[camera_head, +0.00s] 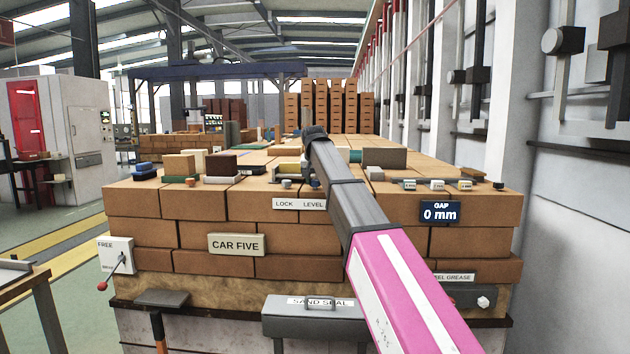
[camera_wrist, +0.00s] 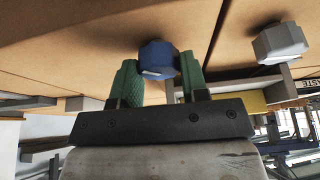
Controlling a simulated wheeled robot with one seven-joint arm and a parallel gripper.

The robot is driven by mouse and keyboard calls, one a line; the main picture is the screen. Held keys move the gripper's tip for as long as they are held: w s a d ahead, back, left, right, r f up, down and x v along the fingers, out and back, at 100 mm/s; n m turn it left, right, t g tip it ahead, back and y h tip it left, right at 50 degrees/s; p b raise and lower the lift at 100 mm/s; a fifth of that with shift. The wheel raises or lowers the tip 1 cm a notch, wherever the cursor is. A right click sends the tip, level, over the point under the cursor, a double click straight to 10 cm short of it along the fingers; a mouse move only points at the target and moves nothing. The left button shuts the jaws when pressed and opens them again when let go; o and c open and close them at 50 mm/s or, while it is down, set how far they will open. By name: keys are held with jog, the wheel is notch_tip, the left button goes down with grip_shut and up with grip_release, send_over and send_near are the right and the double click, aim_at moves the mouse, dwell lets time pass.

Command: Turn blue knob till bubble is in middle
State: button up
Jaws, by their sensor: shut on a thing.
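The blue knob (camera_wrist: 155,60), faceted with a pale mark on its face, sits between the green finger pads of my gripper (camera_wrist: 160,68) in the wrist view. The gripper is shut on it, with a pad at each side. In the head view my arm hides most of the gripper and the knob, just above the LEVEL label (camera_head: 313,204). A yellow part (camera_head: 286,168) stands just behind, partly covered; I cannot make out a bubble in it.
A grey knob (camera_wrist: 280,43) sits close beside the blue one, above the LOCK label (camera_head: 284,203). Stacked bricks (camera_head: 212,205) surround the spot. A GAP display (camera_head: 440,211) reads 0 mm. Loose blocks (camera_head: 180,165) stand on the left of the stack. A lever panel (camera_head: 115,257) is at the left.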

jog(key=shift+n, duration=0.3)
jog(key=n+y, duration=0.1)
jog(key=n, duration=0.2)
jog(key=shift+n+y, duration=0.3)
jog(key=shift+n, duration=0.1)
jog(key=n+g+y, duration=0.1)
jog(key=n, duration=0.2)
jog(key=shift+d+n, duration=0.1)
jog(key=shift+n, duration=0.2)
jog(key=n, duration=0.2)
jog(key=n+g+y, duration=0.1)
jog(key=n, duration=0.1)
jog(key=shift+w+y, duration=0.15)
jog(key=shift+y, duration=0.15)
jog(key=shift+n+g, duration=0.6)
jog(key=shift+n, duration=0.8)
jog(key=o, duration=0.9)
jog(key=shift+o, duration=0.2)
